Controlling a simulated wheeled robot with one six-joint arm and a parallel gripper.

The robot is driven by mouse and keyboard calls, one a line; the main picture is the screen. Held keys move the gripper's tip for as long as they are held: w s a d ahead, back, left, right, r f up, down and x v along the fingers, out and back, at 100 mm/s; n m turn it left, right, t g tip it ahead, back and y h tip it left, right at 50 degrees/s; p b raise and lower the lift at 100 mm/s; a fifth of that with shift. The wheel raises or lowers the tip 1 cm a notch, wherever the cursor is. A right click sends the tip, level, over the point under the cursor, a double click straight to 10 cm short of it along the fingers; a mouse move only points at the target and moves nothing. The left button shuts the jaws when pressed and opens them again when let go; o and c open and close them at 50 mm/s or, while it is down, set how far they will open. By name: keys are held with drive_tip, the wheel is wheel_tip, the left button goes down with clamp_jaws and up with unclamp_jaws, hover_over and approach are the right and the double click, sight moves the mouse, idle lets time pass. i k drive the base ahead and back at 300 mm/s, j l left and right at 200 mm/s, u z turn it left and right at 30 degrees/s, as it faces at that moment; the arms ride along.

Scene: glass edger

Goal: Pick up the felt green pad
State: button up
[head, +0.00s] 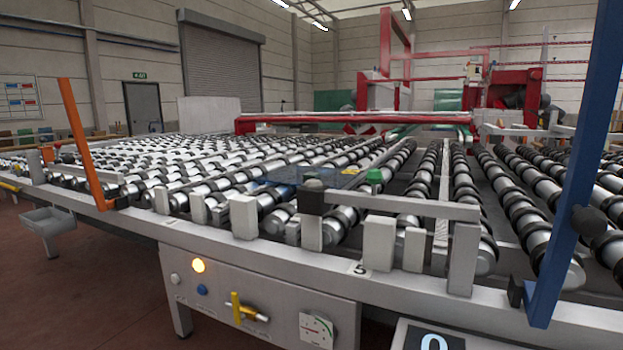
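A small green pad (375,176) shows near the middle of the picture, at the front part of the roller table (205,230). It looks rounded and sits low among the grey blocks and rollers. It is too small to tell its felt texture or exactly what it rests on. Nothing is seen touching it from above. My gripper does not show in this view.
An orange post (84,140) rises at the left and a blue post (575,165) at the right of the front rail. Grey blocks (379,243) and a dark-topped post (312,228) stand near the pad. A control panel (255,300) hangs below. A red machine (393,95) stands behind.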

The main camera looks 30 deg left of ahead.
sight(309, 175)
drive_tip(key=i+j, duration=0.95)
drive_tip(key=j, duration=0.25)
drive_tip(key=i+j, duration=0.5)
drive_tip(key=j, duration=0.15)
drive_tip(key=i+j, duration=0.5)
drive_tip(key=j, duration=0.1)
